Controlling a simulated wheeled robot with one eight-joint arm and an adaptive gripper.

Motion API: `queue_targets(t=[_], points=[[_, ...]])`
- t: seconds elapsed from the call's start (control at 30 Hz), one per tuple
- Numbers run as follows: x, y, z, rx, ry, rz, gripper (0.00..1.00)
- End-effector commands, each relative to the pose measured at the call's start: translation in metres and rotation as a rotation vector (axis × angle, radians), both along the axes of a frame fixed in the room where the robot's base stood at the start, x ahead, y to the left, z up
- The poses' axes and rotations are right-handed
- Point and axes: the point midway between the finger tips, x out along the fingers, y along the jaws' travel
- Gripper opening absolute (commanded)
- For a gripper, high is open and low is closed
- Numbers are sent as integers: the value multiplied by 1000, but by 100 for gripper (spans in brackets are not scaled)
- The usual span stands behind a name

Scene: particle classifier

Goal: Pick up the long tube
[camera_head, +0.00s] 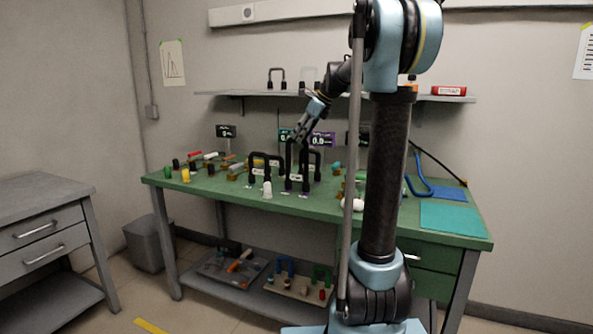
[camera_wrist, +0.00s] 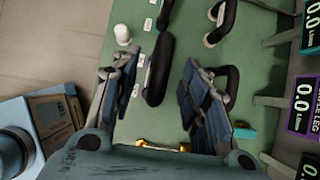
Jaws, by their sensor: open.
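A tall black U-shaped tube (camera_head: 288,165) stands upright on the green bench and looks like the long tube. In the wrist view a black tube (camera_wrist: 158,68), seen from above, lies between and just beyond my fingers; it seems to be the same one. My gripper (camera_head: 299,136) is open and points down close above the tall tube's top. In the wrist view my gripper (camera_wrist: 158,64) shows its fingers spread to either side with nothing held. A shorter black U-shaped tube (camera_head: 252,168) stands to its left. Contact between fingers and tube cannot be told.
The green bench (camera_head: 232,197) holds several small coloured parts at left. A white cylinder (camera_head: 267,189) stands at the front edge. Other black tubes (camera_wrist: 230,88) are close to my right finger. Display screens (camera_head: 322,139) stand behind. A shelf (camera_head: 225,94) runs above.

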Motion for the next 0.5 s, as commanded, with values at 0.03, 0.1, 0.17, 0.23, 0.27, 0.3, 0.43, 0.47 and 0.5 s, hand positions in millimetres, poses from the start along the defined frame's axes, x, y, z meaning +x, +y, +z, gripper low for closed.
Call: queue_targets(t=[0.03, 0.1, 0.17, 0.23, 0.27, 0.3, 0.43, 0.47, 0.5], points=[[3, 3, -6, 0, 0, 1, 42], [8, 8, -14, 0, 0, 0, 42], [10, 12, -21, 1, -1, 1, 42], [11, 16, -27, 1, -1, 1, 42], [12, 17, -29, 1, -1, 1, 42], [12, 18, -31, 0, 0, 1, 42], [12, 18, -32, 0, -1, -1, 42], [12, 18, -32, 0, -1, -1, 42], [12, 18, -32, 0, -1, -1, 42]])
